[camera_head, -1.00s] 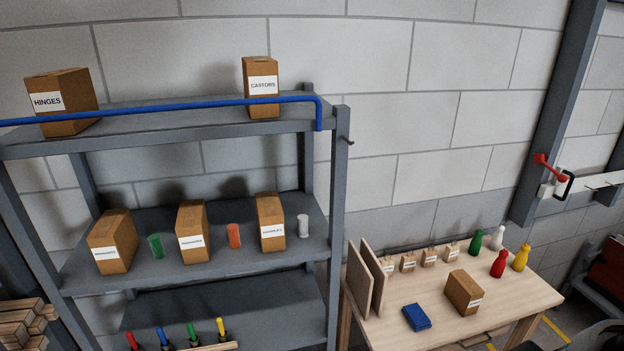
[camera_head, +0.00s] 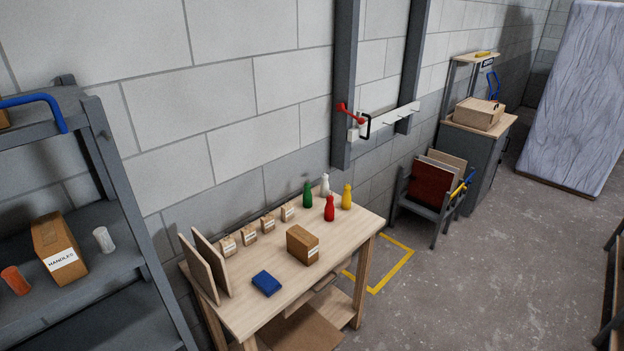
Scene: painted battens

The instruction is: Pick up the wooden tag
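I cannot make out a wooden tag for certain in the head view. A wooden table (camera_head: 248,306) stands at the lower middle. Several small brown labelled packages (camera_head: 249,236) stand in a row along its back edge, too small to read. A larger brown box (camera_head: 302,245) and a blue folded item (camera_head: 267,283) lie in front of them. Two upright wooden boards (camera_head: 205,268) stand at the table's left end. Neither of my grippers is in view.
A grey shelf rack (camera_head: 105,215) with a box labelled HANDLES (camera_head: 59,249) stands at left. Green (camera_head: 307,194), white, red and yellow bottles stand at the table's back right. A rack of panels (camera_head: 432,187) and a grey cabinet (camera_head: 476,160) stand beyond. Open floor (camera_head: 480,280) lies right.

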